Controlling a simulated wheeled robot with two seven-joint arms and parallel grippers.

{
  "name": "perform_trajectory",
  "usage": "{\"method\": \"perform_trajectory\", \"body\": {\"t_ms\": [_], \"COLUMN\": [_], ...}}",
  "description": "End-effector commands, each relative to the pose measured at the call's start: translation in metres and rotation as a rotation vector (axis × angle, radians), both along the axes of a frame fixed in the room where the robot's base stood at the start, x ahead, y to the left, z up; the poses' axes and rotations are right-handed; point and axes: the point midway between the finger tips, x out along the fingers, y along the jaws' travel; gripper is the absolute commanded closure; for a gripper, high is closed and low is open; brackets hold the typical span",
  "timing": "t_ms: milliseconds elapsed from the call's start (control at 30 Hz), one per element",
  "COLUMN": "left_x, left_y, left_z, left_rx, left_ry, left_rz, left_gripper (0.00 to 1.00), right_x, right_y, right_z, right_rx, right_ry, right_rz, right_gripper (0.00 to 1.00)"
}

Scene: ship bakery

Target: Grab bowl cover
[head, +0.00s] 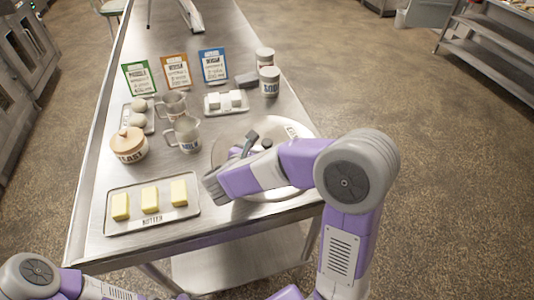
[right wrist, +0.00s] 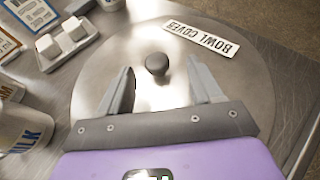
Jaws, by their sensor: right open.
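The bowl cover (head: 232,135) is a round metal lid lying flat near the right end of the steel table. In the right wrist view, the bowl cover (right wrist: 97,55) shows a dark round knob (right wrist: 157,64) at its middle and a white label reading "BOWL COVER" (right wrist: 201,40). My right gripper (right wrist: 160,80) is open, with its two fingers apart on either side of the knob and nothing clasped. In the head view, my right arm and hand hide much of the cover. My left gripper is out of view; only part of the left arm shows at the lower left.
A tray of butter (head: 112,228) lies at the table's front left. A milk jug (head: 187,135), a lidded clay-coloured pot (head: 128,146), a tray of white cubes (head: 211,106) and two jars (head: 269,84) stand nearby. Three upright cards (head: 176,72) stand farther back.

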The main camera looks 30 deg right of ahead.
Motion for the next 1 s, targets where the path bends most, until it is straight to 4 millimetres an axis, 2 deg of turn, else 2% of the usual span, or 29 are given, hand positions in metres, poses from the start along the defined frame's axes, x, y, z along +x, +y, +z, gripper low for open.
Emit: {"method": "perform_trajectory", "body": {"t_ms": [200, 333, 567, 900, 1000], "left_x": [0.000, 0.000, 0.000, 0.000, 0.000], "left_y": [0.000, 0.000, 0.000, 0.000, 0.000], "left_z": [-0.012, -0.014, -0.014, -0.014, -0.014], "left_rx": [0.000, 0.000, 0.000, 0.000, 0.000], "left_ry": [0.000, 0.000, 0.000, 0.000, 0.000], "left_rz": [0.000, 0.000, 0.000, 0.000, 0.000], "left_gripper": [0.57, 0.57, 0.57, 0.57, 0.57], "right_x": [0.019, 0.028, 0.029, 0.029, 0.029], "right_y": [-0.016, -0.029, -0.030, -0.030, -0.030], "right_z": [-0.021, -0.024, -0.024, -0.024, -0.024], "right_rx": [0.001, 0.001, 0.000, 0.001, 0.001], "right_ry": [0.002, 0.001, 0.000, 0.001, 0.001], "right_rz": [-0.005, -0.003, 0.001, 0.000, 0.000], "right_gripper": [0.35, 0.35, 0.35, 0.87, 1.00]}}
